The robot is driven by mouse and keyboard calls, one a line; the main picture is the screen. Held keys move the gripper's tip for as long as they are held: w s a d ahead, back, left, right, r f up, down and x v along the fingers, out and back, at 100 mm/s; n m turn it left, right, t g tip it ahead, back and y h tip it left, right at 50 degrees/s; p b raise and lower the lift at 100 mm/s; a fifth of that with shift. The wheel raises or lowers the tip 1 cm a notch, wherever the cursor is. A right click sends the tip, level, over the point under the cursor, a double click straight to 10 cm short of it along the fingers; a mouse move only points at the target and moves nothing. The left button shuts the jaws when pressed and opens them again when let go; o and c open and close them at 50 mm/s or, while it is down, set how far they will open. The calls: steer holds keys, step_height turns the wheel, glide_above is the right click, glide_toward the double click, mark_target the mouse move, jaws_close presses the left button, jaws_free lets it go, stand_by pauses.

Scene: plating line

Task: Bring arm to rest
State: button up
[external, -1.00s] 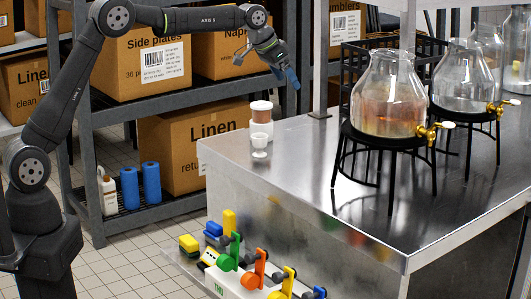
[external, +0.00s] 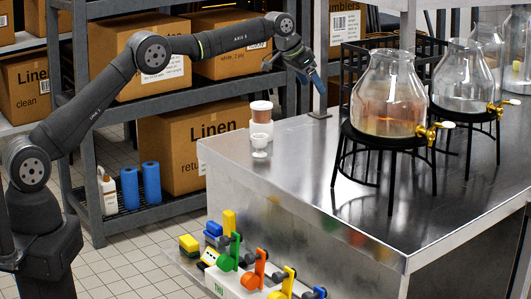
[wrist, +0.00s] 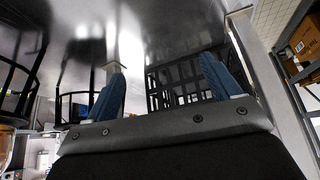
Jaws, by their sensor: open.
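My gripper (external: 316,79) is in the air above the far left part of the steel counter (external: 300,160), with its blue fingers pointing down and to the right. In the wrist view my gripper (wrist: 160,85) shows its two blue fingers spread wide apart, with nothing between them. Black wire racks and the counter's shiny surface lie beyond the fingers. My arm reaches up from its base at the left and across in front of the shelving.
Glass dispensers (external: 388,100) with brass taps stand on black stands at the right of the counter. Shelving with cardboard boxes (external: 184,150) is behind. Colourful levers (external: 254,270) are at the front.

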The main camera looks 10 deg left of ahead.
steer(key=shift+w+d+f, duration=0.4)
steer(key=shift+w+f, duration=0.3)
steer(key=shift+f, duration=0.1)
steer(key=shift+w+d+f, duration=0.35)
steer(key=shift+w+f, duration=0.35)
steer(key=shift+f, duration=0.05)
steer(key=shift+o, duration=0.5)
steer(key=o, duration=0.3)
